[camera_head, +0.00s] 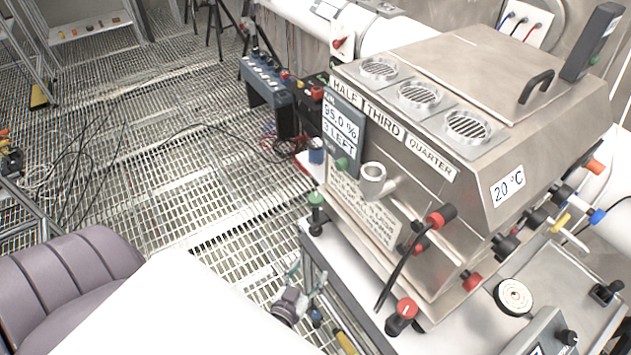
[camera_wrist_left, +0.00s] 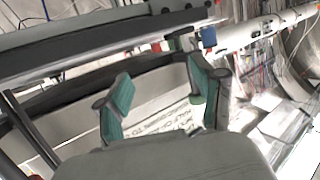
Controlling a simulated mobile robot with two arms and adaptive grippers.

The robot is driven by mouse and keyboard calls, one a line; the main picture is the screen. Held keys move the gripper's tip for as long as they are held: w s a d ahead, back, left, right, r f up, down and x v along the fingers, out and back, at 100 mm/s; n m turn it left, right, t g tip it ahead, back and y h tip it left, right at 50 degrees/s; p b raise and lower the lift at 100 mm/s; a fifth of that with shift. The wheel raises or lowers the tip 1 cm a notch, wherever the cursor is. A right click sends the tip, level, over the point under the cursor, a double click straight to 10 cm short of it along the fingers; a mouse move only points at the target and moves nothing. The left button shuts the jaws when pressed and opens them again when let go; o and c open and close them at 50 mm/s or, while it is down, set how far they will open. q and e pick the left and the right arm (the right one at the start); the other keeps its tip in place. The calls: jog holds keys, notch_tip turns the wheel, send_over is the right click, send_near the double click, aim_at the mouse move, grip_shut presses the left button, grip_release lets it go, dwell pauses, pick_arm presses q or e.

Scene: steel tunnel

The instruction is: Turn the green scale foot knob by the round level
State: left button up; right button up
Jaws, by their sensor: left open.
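A green knob (camera_head: 316,202) on a dark stem stands at the left corner of the white bench top, left of the steel machine. A second green knob (camera_head: 342,165) sits low on the machine's percentage display. A round pale disc (camera_head: 514,296) with a dark rim lies at the lower right; I cannot tell if it is the round level. My left gripper (camera_head: 307,276) is below the bench's left edge, apart from the first green knob. Its teal fingers are open and empty in the left wrist view (camera_wrist_left: 160,72). My right gripper is not in view.
The steel machine (camera_head: 480,95) fills the right side, with red and black knobs and levers on its front. A red-topped knob (camera_head: 405,309) stands at the bench's front. Blue equipment (camera_head: 264,83) and loose cables lie behind on the grating floor (camera_head: 165,190). The grating left of the bench is open.

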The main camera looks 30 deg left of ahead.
aim_at(313, 204)
pick_arm(q)
jog(key=w+a+r+n+t+y+p, duration=0.1)
jog(key=a+r+t+y, duration=0.2)
jog(key=r, duration=0.8)
jog(key=shift+g, duration=0.4)
jog(key=b+x, duration=0.4)
jog(key=x, duration=0.8)
jog(key=shift+w+a+f, duration=0.15)
jog(key=shift+w+a, duration=0.05)
jog(key=shift+w, duration=0.15)
jog(key=shift+w+a, duration=0.2)
jog(key=shift+w, duration=0.4)
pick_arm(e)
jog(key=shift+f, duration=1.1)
pick_arm(q)
jog(key=c, duration=1.1)
jog(key=shift+h, duration=0.4)
jog(key=shift+c, duration=0.3)
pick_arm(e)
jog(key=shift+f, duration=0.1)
